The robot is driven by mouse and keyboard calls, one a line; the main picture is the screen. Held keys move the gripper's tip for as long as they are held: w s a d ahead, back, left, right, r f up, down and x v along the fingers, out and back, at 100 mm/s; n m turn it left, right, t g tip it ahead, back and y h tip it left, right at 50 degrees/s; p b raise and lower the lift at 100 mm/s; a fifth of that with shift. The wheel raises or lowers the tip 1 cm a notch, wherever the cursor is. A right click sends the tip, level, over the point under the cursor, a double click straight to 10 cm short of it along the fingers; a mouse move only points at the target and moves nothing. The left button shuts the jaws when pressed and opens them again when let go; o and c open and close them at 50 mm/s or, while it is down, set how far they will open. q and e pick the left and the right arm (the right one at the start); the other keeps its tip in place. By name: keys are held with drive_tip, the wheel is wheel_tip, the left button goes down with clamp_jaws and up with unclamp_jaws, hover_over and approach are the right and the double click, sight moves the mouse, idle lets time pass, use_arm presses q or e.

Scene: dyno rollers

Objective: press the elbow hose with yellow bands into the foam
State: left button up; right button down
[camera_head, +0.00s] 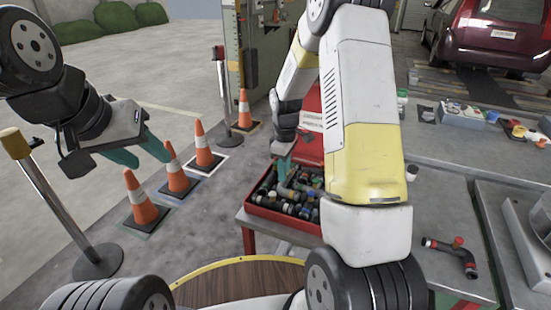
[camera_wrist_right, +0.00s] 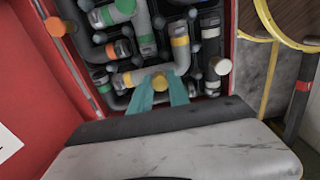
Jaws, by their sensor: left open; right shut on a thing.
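The grey elbow hose with yellow bands (camera_wrist_right: 181,52) lies among other hoses in the red tray (camera_head: 283,222). One of its legs runs upward in the right wrist view and the other runs left. My right gripper (camera_wrist_right: 160,85) is shut on the hose's yellow-topped stub near the bend. In the head view this gripper (camera_head: 285,168) reaches down into the tray, and the hose is too small to make out there. The dark foam is mostly covered by hoses, so I cannot tell how deep this hose sits. My left gripper (camera_head: 151,156) is open and empty, far left of the tray.
Several other hoses with coloured bands crowd the tray. A dark elbow hose with red ends (camera_head: 455,251) lies on the grey table at right. Orange cones (camera_head: 143,203) and a post (camera_head: 50,200) stand on the floor at left. My right arm hides part of the tray.

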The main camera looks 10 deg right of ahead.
drive_tip(key=shift+f, duration=0.45)
drive_tip(key=c, duration=1.2)
unclamp_jaws()
drive_tip(key=shift+o, duration=0.2)
wheel_tip(320, 180, up, 8)
drive_tip(key=shift+f, duration=0.2)
drive_tip(key=s+r+m+t+y, duration=0.1)
drive_tip(key=s+r+m+t, duration=0.15)
drive_tip(key=s+r, duration=0.4)
drive_tip(key=s+r+m+t, duration=0.1)
drive_tip(key=s+r+m, duration=0.25)
drive_tip(key=r, duration=0.55)
drive_tip(key=s+a+r+m+t, duration=0.1)
drive_tip(key=s+r+m, duration=0.1)
drive_tip(key=s, duration=0.5)
drive_tip(key=s+a+r+m+t+y, duration=0.1)
drive_tip(key=s+r+m, duration=0.1)
drive_tip(key=s, duration=0.5)
drive_tip(key=shift+a+r+m+t, duration=0.15)
drive_tip(key=shift+r+m+t, duration=0.15)
drive_tip(key=shift+r+t, duration=0.1)
